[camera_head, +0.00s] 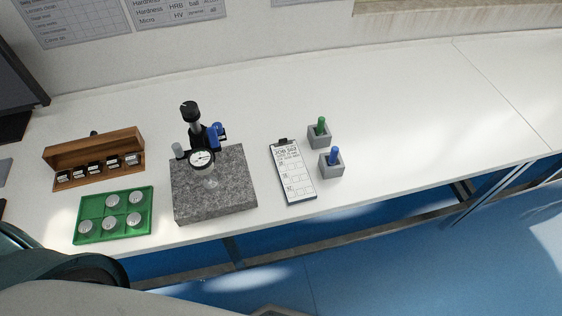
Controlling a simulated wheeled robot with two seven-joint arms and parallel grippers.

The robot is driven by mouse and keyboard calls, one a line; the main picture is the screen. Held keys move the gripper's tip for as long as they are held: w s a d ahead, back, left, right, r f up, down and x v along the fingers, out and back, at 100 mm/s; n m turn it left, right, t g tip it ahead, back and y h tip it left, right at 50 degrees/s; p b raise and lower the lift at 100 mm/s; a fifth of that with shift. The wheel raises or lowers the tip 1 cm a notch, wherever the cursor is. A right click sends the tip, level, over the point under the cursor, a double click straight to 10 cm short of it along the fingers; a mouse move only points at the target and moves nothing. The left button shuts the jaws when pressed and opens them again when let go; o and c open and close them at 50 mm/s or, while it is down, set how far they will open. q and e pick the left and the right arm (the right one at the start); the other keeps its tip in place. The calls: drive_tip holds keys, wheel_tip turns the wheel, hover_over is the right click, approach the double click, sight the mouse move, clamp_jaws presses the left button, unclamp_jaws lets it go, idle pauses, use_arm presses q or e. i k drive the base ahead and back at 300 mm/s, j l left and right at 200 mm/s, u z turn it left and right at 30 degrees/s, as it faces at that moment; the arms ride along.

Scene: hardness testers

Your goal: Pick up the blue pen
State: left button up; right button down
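The blue pen (334,153) stands upright in a small grey square holder (332,170) right of the middle of the white table, near its front edge. Its lower part is hidden inside the holder. A green pen (320,124) stands in a second grey holder (319,140) just behind it. Neither of my grippers is in view. A dark teal arm part, which seems to be mine, shows at the lower left, and nothing touches the blue pen.
A clipboard (294,178) lies just left of the pen holders. A granite slab (235,200) with a dial gauge stand (201,158), a green tray (113,236) of metal discs and a wooden rack (60,158) stand further left. The table (430,110) is clear to the right.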

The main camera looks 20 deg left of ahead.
sight(335, 151)
drive_tip(key=l+u, duration=0.2)
drive_tip(key=l, duration=0.5)
drive_tip(key=k+l+u, duration=0.1)
drive_tip(key=l+u, duration=0.15)
drive_tip(key=l, duration=0.45)
